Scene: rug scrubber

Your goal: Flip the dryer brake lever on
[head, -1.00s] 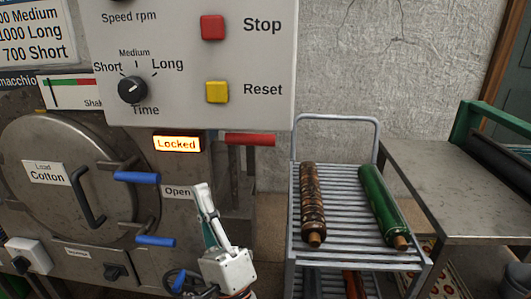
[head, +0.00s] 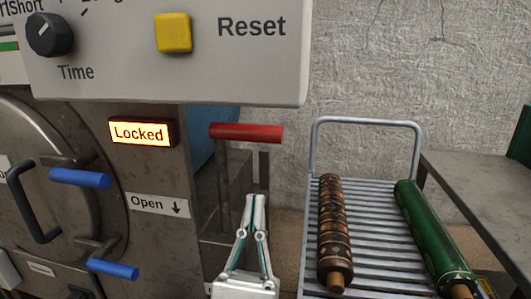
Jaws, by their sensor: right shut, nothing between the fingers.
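A lever with a red horizontal handle (head: 246,132) on grey uprights stands just right of the dryer's front; I take it as the brake lever. My right gripper (head: 256,198) points upward with its fingers together and empty. Its tips show below the red handle, with a visible gap in the picture; the depth between them is hard to judge. The dryer has a round door (head: 40,170) and a lit "Locked" sign (head: 142,132). My left gripper is out of view.
Two blue door handles (head: 80,178) stick out at the left. The control panel (head: 240,70) overhangs above the lever. A grey cart (head: 385,215) with a brown rolled rug (head: 333,225) and a green one (head: 432,235) stands right of my gripper. A metal table (head: 480,190) is at far right.

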